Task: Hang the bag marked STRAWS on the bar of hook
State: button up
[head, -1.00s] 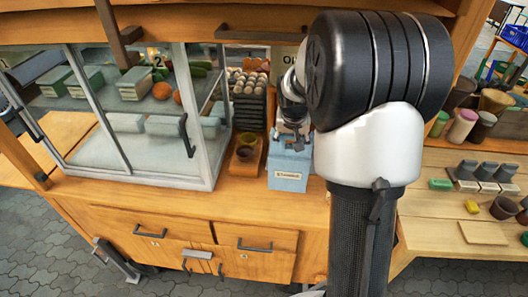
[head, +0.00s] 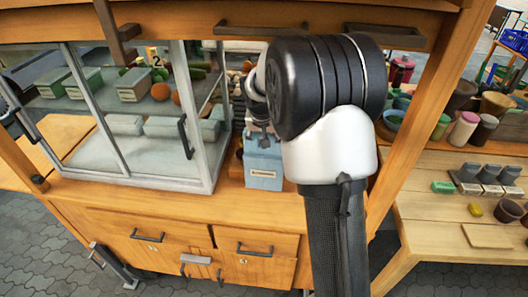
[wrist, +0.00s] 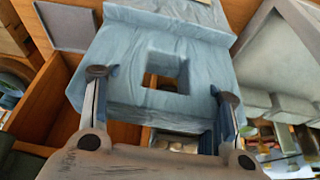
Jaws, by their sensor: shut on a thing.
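The light blue bag (head: 264,168) hangs upright below my gripper (head: 262,137) in the head view, with a small white label on its front; the lettering is too small to read now. In the wrist view the bag (wrist: 125,55) fills the middle, with a square hole through it. My gripper (wrist: 162,86) is shut on the bag, one finger at each side of the hole. Dark bars (head: 262,29) and (head: 385,37) run along the upper wooden beam, above the bag and to its right. I cannot tell which one is the hook's bar.
A glass case (head: 130,115) with boxes stands close left of the bag. The wooden counter (head: 150,195) lies below, with drawers in front. At the right, a lower shelf holds cups and blocks (head: 490,172). My arm hides part of the counter behind it.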

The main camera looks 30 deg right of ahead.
jog(key=shift+w+a+f+b, duration=0.1)
jog(key=shift+f+b, duration=0.45)
jog(key=shift+f, duration=0.6)
jog(key=shift+w+a+f+b, duration=0.1)
jog(key=shift+f+b, duration=0.4)
jog(key=shift+f, duration=0.6)
jog(key=shift+d, duration=0.1)
jog(key=shift+f, duration=0.15)
jog(key=o, duration=1.7)
jog(key=shift+f, duration=0.1)
jog(key=p+v, duration=0.3)
jog(key=v, duration=0.9)
jog(key=shift+s, duration=0.1)
